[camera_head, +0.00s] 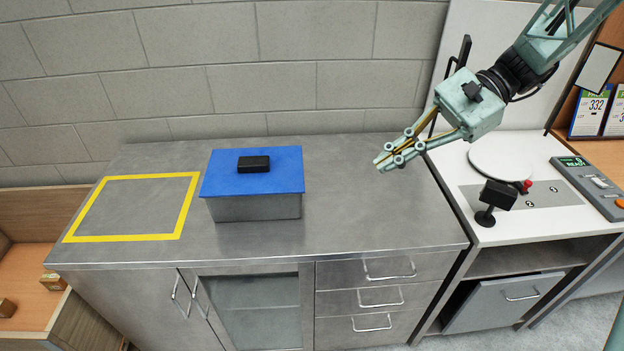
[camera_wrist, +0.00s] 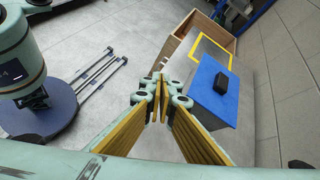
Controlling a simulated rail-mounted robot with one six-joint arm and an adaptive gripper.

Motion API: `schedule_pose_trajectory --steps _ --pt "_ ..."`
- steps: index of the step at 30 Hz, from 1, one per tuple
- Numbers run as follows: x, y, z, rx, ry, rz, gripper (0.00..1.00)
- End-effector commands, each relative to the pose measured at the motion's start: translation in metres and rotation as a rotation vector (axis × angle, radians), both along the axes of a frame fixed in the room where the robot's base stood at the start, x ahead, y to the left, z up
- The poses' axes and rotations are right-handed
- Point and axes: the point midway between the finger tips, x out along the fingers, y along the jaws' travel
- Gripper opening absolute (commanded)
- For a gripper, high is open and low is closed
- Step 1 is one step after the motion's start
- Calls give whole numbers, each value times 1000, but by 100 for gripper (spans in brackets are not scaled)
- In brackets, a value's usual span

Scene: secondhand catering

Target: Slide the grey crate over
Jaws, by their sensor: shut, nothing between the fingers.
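The grey crate (camera_head: 256,208) stands on the steel counter (camera_head: 345,200), right of a yellow taped outline (camera_head: 182,205). A blue lid (camera_head: 222,178) covers its top, and a small black block (camera_head: 253,164) lies on the lid. The blue lid (camera_wrist: 205,97) and black block (camera_wrist: 222,83) also show in the wrist view, beyond my fingers. My gripper (camera_head: 380,164) is shut and empty, above the counter to the right of the crate and apart from it. The area inside the yellow outline is bare.
A wooden bin (camera_head: 28,243) with small boxes stands left of the counter. At right, a white bench (camera_head: 520,229) carries a round plate (camera_head: 497,160), a small black device (camera_head: 496,196) and a control panel (camera_head: 590,180). A block wall (camera_head: 320,86) runs behind. The counter between crate and gripper is clear.

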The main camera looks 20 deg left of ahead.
Motion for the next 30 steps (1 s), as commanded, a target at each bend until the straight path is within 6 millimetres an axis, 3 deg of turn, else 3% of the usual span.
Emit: schedule_pose_trajectory --steps 30 --pt "110 52 -109 235 355 -171 0"
